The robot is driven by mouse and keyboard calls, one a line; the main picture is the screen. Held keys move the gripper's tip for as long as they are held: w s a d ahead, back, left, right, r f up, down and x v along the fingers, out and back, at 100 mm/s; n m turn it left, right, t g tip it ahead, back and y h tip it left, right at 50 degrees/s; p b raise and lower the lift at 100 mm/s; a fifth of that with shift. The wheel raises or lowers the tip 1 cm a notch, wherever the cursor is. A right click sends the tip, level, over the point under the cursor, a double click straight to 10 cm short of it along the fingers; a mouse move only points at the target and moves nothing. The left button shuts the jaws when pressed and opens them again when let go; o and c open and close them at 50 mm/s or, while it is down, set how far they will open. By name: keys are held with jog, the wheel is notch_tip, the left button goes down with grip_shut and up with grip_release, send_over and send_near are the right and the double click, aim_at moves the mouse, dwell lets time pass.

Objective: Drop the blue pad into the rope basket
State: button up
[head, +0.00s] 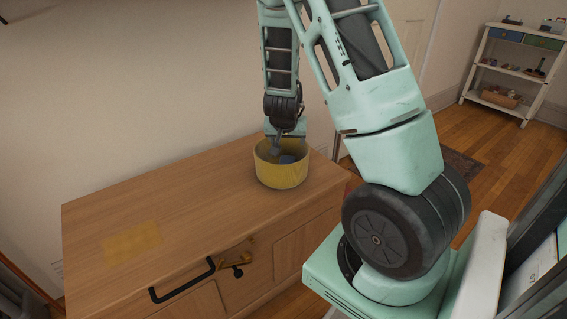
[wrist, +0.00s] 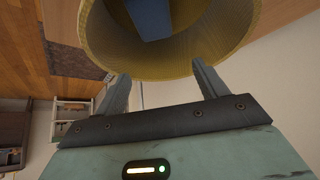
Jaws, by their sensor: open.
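The yellow rope basket (head: 281,178) stands on the wooden cabinet, near its right end. The blue pad (head: 288,159) shows inside the basket, partly hidden by the rim and my gripper. My gripper (head: 279,148) points down at the basket's mouth, by its back left side. In the wrist view the fingers of my gripper (wrist: 161,70) are spread apart with nothing between them, close to the rim of the basket (wrist: 110,48). The blue pad (wrist: 150,18) lies within the basket there, apart from the fingers and cut off by the top edge.
A black handle (head: 182,283) sticks out in front. A wall stands behind. A white shelf (head: 508,70) with small objects is far right.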

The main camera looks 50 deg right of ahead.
jog(key=p+v, duration=1)
jog(key=v, duration=0.7)
